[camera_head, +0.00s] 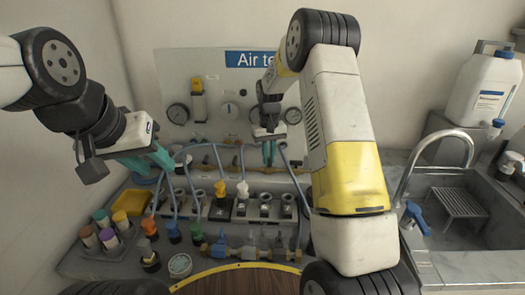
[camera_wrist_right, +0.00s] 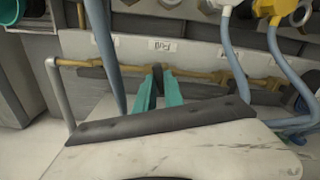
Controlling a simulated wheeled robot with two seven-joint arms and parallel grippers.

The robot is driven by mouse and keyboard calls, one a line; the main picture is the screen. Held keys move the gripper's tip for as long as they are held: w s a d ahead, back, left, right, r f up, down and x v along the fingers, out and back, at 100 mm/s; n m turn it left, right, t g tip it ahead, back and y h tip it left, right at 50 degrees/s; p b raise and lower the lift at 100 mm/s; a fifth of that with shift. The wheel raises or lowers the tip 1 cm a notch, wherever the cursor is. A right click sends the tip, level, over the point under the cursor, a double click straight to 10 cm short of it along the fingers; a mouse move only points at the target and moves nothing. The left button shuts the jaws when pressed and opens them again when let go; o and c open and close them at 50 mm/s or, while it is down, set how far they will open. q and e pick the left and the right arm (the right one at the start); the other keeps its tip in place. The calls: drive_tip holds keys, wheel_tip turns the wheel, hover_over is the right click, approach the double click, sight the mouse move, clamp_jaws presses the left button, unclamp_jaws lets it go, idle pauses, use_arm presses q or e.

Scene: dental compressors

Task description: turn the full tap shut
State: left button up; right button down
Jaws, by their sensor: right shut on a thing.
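In the right wrist view, a small dark tap lever (camera_wrist_right: 157,74) stands on a brass pipe (camera_wrist_right: 205,76), below a small white label that seems to read "Full" (camera_wrist_right: 160,45). My right gripper (camera_wrist_right: 159,88) has its teal fingers shut on this lever, one on each side. In the head view my right gripper (camera_head: 269,152) is low in front of the wall panel, and the lever is too small to make out there. My left gripper (camera_head: 155,158) hangs at the left with teal fingers, away from the tap; its opening is unclear.
A panel (camera_head: 228,100) with gauges stands behind. Blue hoses (camera_head: 221,160) loop near my right gripper. A valve manifold (camera_head: 250,252) and coloured jars (camera_head: 108,238) stand on the counter. A sink (camera_head: 460,215) with a curved faucet is at the right.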

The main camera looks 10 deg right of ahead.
sight(269, 160)
drive_tip(key=shift+r+m, duration=0.1)
drive_tip(key=shift+m, duration=1.8)
drive_tip(key=c, duration=1.4)
unclamp_jaws()
drive_tip(key=shift+c, duration=0.2)
wheel_tip(269, 160, up, 7)
drive_tip(key=shift+r, duration=0.4)
